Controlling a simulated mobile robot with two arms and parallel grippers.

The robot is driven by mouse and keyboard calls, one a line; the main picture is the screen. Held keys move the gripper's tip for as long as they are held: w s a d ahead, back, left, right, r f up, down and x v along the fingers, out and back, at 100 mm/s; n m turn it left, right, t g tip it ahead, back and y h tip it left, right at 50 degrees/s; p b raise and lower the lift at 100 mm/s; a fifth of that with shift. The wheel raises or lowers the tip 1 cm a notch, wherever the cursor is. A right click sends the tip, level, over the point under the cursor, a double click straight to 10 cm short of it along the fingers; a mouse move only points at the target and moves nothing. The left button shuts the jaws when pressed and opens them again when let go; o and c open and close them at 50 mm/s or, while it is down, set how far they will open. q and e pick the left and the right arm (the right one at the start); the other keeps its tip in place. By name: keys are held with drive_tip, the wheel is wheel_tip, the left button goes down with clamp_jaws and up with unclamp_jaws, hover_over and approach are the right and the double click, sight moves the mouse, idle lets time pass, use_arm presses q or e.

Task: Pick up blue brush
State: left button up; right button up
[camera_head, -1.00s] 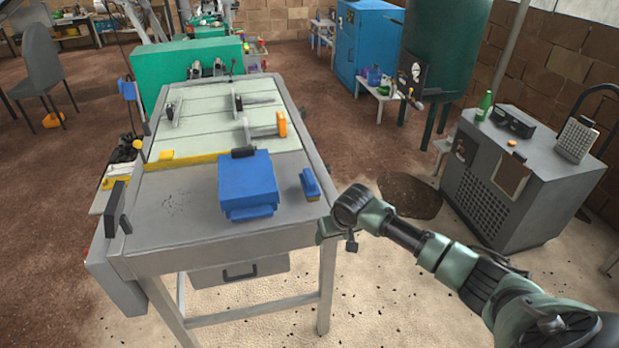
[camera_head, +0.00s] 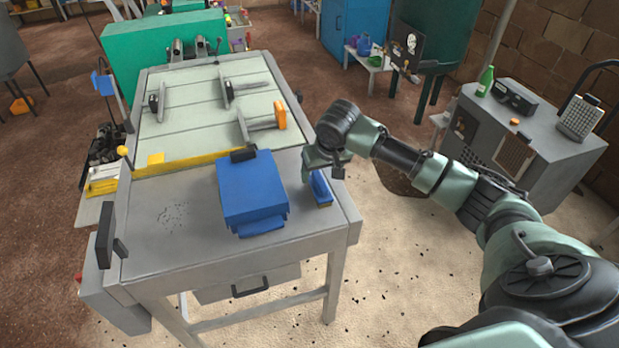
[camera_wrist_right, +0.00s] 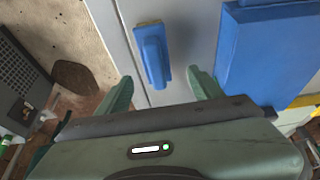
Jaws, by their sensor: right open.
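The blue brush (camera_head: 321,188) lies on the grey table top near its right edge, to the right of a large blue box. It also shows in the right wrist view (camera_wrist_right: 154,56), between and beyond the two fingertips. My right gripper (camera_head: 318,168) is above the table at the brush and partly covers its far end in the head view. In the right wrist view its green fingers (camera_wrist_right: 160,86) are spread apart with nothing held. My left gripper is not in view.
The blue box (camera_head: 251,190) stands close to the left of the brush. The work table (camera_head: 170,225) has a yellow strip (camera_head: 185,163) and clamps with orange and black parts farther back. A grey cabinet (camera_head: 530,165) with a green bottle (camera_head: 485,80) stands to the right.

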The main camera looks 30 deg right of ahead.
sight(321, 182)
drive_tip(key=shift+w+f, duration=0.2)
drive_tip(key=shift+f, duration=0.15)
drive_tip(key=f+p, duration=0.2)
drive_tip(key=f, duration=0.1)
drive_tip(key=shift+s+d, duration=0.1)
drive_tip(key=shift+d, duration=0.2)
drive_tip(key=x, duration=0.3)
drive_tip(key=shift+p, duration=0.35)
drive_tip(key=shift+f, duration=0.25)
drive_tip(key=shift+w+f, duration=0.1)
drive_tip(key=shift+w, duration=0.1)
drive_tip(key=shift+s, duration=0.1)
clamp_jaws()
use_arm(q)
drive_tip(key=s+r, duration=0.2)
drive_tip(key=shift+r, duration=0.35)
